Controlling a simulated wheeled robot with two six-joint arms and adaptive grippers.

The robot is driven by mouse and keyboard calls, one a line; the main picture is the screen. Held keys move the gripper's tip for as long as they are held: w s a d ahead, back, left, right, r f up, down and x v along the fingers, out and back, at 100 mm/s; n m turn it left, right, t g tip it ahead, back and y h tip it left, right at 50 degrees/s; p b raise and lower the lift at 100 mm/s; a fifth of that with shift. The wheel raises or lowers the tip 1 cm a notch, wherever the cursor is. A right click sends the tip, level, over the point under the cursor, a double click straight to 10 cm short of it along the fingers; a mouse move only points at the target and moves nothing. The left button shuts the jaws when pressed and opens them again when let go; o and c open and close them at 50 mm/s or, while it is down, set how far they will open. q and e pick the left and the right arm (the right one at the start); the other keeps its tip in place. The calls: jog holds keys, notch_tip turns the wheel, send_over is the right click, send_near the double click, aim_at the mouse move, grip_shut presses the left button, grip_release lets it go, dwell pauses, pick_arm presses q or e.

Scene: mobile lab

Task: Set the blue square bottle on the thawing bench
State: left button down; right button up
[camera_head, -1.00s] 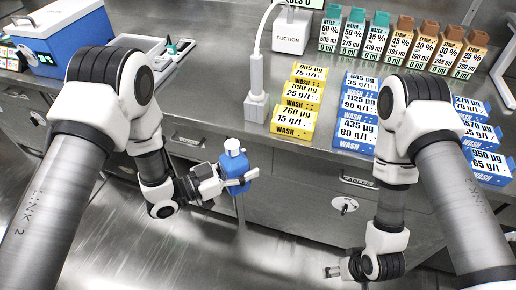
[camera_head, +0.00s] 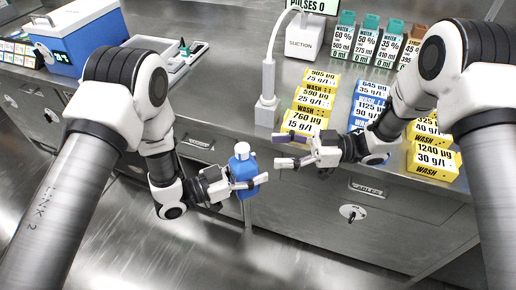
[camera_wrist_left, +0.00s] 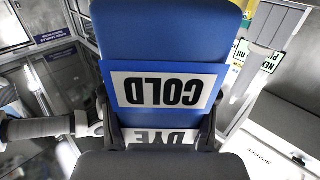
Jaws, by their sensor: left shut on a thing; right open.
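The blue square bottle (camera_head: 243,168) has a white cap and is upright in my left gripper (camera_head: 246,184), held in the air in front of the bench's front edge. In the left wrist view the bottle (camera_wrist_left: 170,35) fills the middle, with labels reading "COLD" and "DYE" upside down between the fingers. My right gripper (camera_head: 283,150) is open and empty, just right of and above the bottle, near the bench's front edge. I cannot tell which part of the place is the thawing bench.
The steel bench (camera_head: 225,85) carries yellow wash boxes (camera_head: 308,105), blue boxes (camera_head: 368,103), a suction unit (camera_head: 305,35) with an upright nozzle (camera_head: 267,85), and water boxes (camera_head: 340,35) behind. A blue cooler box (camera_head: 75,38) and a tray (camera_head: 180,62) stand at the left. The floor in front is clear.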

aim_at(238, 152)
jog(key=a, duration=1)
jog(key=shift+s, duration=0.3)
grip_shut()
pick_arm(q)
jog(key=shift+c, duration=1.2)
grip_release()
jog(key=shift+a, duration=0.15)
